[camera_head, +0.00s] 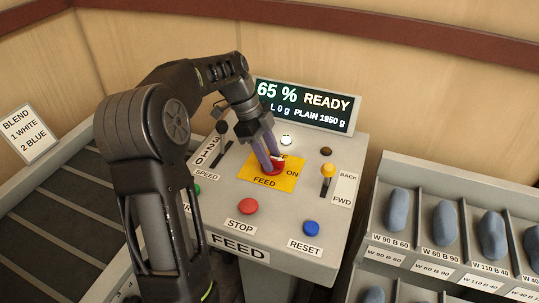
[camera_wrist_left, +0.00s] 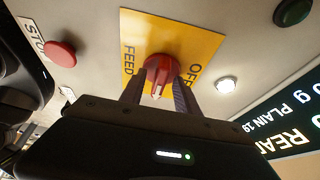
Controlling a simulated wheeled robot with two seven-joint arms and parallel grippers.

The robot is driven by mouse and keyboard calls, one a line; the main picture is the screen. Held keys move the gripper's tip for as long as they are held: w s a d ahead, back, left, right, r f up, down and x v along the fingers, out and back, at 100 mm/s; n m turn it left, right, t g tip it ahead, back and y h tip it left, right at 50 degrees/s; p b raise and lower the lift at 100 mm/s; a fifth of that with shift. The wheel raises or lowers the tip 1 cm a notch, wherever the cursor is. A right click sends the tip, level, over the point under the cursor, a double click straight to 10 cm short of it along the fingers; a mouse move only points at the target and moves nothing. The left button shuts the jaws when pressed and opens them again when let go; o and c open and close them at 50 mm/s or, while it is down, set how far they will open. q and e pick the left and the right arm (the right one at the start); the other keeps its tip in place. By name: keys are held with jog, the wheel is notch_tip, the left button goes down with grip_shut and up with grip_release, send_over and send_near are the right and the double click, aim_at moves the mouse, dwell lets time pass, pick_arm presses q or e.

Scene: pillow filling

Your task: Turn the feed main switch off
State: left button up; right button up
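The feed main switch is a red rotary knob (camera_head: 275,169) on a yellow plate (camera_head: 256,172) marked FEED, with ON to its right in the head view. In the wrist view the knob (camera_wrist_left: 160,70) stands between FEED and OFF, and its white mark points toward my gripper. My left gripper (camera_head: 268,160) reaches down over the switch. In the wrist view its fingers (camera_wrist_left: 158,85) stand apart on either side of the knob, with no clear sign of squeezing; contact is hard to judge. The OFF label is partly hidden in the head view. My right gripper is not in view.
The panel also holds a red STOP button (camera_head: 248,206), a blue RESET button (camera_head: 311,228), a yellow-topped lever (camera_head: 327,172) and a black SPEED lever (camera_head: 222,130). The display (camera_head: 305,105) reads 65 % READY. Bins with bluish pillows (camera_head: 398,210) stand at right.

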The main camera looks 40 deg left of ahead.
pick_arm(q)
grip_shut()
dwell(0.4)
dwell(0.4)
jog(key=n+b, duration=0.1)
jog(key=b, duration=0.1)
jog(key=n+t+b, duration=0.1)
jog(key=n+b, duration=0.1)
jog(key=shift+s+f+n+y, duration=0.15)
jog(key=shift+f+n+y, duration=0.05)
jog(key=shift+n+y, duration=0.1)
jog(key=n+t+y+b, duration=0.1)
jog(key=n+b, duration=0.2)
jog(key=shift+d+n, duration=0.15)
jog(key=shift+n, duration=0.15)
jog(key=n+y+b, duration=0.1)
jog(key=n, duration=0.1)
jog(key=n+t, duration=0.1)
jog(key=n, duration=0.1)
jog(key=shift+s+d+r+y+b, duration=0.1)
jog(key=shift+d+r+y+b, duration=0.05)
jog(key=shift+y+b, duration=0.25)
jog(key=n+y, duration=0.1)
jog(key=n, duration=0.2)
jog(key=n+y+b, duration=0.1)
jog(key=n, duration=0.2)
jog(key=shift+d+n, duration=0.15)
jog(key=shift+n, duration=0.15)
